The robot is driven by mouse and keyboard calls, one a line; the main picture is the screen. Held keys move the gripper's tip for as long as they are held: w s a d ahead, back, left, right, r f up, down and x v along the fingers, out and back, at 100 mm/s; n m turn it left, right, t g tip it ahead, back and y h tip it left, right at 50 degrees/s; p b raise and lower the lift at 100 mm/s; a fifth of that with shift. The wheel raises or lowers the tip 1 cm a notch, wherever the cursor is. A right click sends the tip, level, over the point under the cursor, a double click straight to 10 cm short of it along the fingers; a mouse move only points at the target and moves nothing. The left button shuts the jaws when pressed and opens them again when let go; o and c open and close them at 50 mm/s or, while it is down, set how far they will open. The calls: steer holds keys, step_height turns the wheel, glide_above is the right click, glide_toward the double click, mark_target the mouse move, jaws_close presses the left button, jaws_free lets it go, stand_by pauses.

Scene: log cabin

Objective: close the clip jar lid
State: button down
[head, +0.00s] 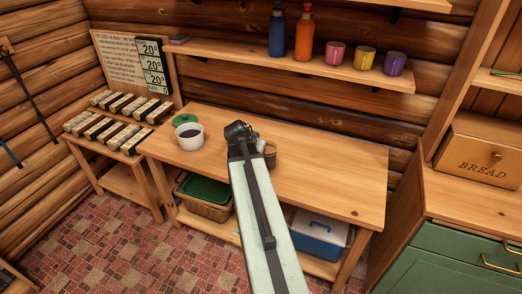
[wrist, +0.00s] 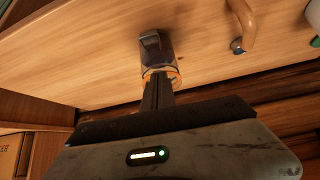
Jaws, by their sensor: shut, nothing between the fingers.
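The clip jar (wrist: 153,48) shows in the wrist view on the wooden bench top, clear-sided with an orange ring at its near end. A dark grey piece sits on it; I cannot tell if this is its lid or clip. My gripper (wrist: 158,82) is shut and empty, its fingertips close to the orange ring and partly covering it. I cannot tell whether they touch. In the head view my arm hides the fingers. A small brownish object (head: 270,155) beside the arm may be part of the jar.
A white bowl (head: 189,139) with dark contents and a green lid (head: 185,119) are on the bench's left end. In the wrist view, a curved wooden piece (wrist: 243,20) is near the jar. The bench's right half (head: 340,175) is clear. A shelf (head: 300,73) with bottles and cups hangs behind.

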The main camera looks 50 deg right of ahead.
steer(key=shift+s+a+f+b, duration=0.1)
steer(key=shift+f+b, duration=0.45)
steer(key=shift+f, duration=0.3)
steer(key=shift+s+a+f+b, duration=0.3)
steer(key=shift+f+b, duration=0.05)
steer(key=shift+b, duration=0.2)
steer(key=shift+w+d+f, duration=0.25)
steer(key=shift+f, duration=0.2)
steer(key=shift+r, duration=0.15)
steer(key=shift+s, duration=0.1)
steer(key=p+v, duration=0.5)
steer(key=v, duration=0.3)
steer(key=shift+p, duration=0.4)
